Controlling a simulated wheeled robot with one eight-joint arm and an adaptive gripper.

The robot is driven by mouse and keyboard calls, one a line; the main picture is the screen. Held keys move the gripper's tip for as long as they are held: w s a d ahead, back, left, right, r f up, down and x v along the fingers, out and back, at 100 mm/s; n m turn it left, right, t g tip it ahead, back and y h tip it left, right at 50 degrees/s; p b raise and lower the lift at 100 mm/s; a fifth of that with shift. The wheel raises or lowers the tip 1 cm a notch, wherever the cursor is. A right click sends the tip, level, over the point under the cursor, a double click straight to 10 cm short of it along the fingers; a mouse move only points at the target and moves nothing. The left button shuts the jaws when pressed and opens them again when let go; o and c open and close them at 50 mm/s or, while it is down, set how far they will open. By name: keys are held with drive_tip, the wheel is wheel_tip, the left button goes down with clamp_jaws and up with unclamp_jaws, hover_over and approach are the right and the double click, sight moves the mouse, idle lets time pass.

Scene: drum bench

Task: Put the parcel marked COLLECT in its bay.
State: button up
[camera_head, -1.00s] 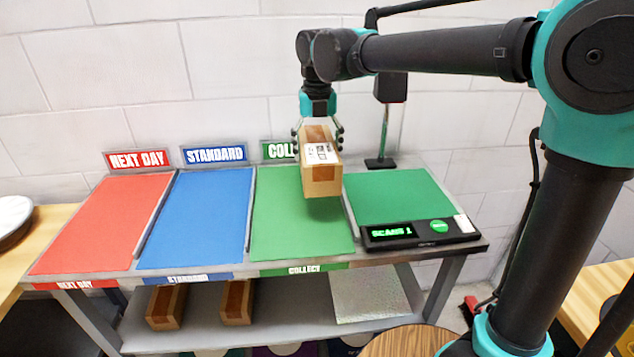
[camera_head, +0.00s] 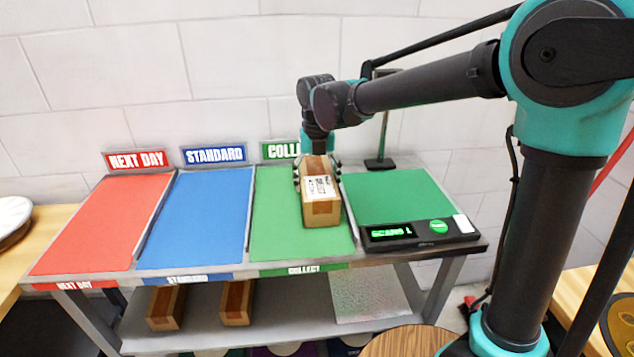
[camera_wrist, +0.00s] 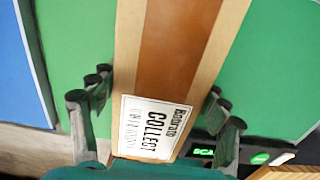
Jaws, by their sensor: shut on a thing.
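My gripper (camera_head: 317,176) is shut on a brown cardboard parcel (camera_head: 321,215). In the wrist view the parcel (camera_wrist: 176,50) lies between the two fingers (camera_wrist: 155,115), and its white label reads COLLECT. The parcel is at the right part of the green COLLECT bay (camera_head: 275,235), close to the divider beside the scanner. I cannot tell whether its underside touches the bay floor. A green COLLECT sign (camera_head: 280,150) stands behind the bay, partly hidden by my arm.
To the left are the blue STANDARD bay (camera_head: 200,220) and the red NEXT DAY bay (camera_head: 105,225), both empty. To the right is a green scale pad (camera_head: 400,195) with a lit display (camera_head: 392,233) and a post behind. Two parcels (camera_head: 166,307) lie on the lower shelf.

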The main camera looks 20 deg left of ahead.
drive_tip(key=o, duration=1.9)
drive_tip(key=shift+f, duration=0.1)
wheel_tip(320, 180, up, 12)
drive_tip(key=shift+r, duration=0.15)
